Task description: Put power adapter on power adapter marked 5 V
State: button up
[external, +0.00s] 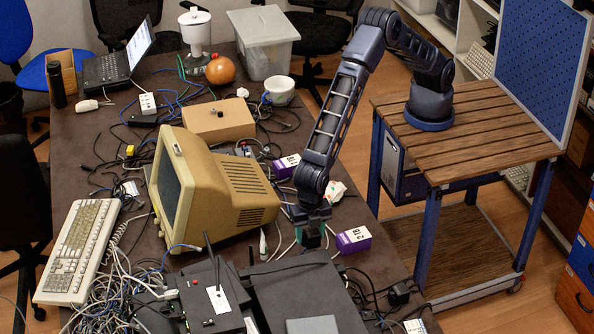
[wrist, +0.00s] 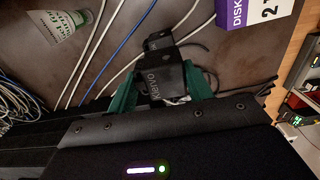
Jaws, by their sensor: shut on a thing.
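My gripper (external: 312,232) points down at the table between the beige monitor and a purple box. In the wrist view its green fingers (wrist: 160,88) are shut on a black power adapter (wrist: 166,66) with pale lettering on its face. In the external view the held adapter is mostly hidden by my gripper. I cannot make out a 5 V marking in either view. A small black block (external: 399,293) among cables near the table's right edge may be another adapter, but its label is not readable.
A purple box (external: 354,239) marked DISK stands right of my gripper; another purple box (external: 286,166) lies farther back. The beige monitor (external: 210,190) is close on the left. Black equipment (external: 300,280) and tangled cables fill the front. White and blue cables cross the table by the fingers.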

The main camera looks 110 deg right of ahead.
aim_at(310, 243)
jog(key=shift+f, duration=2.1)
jog(key=shift+f, duration=0.15)
jog(key=o, duration=1.1)
jog(key=shift+c, duration=0.2)
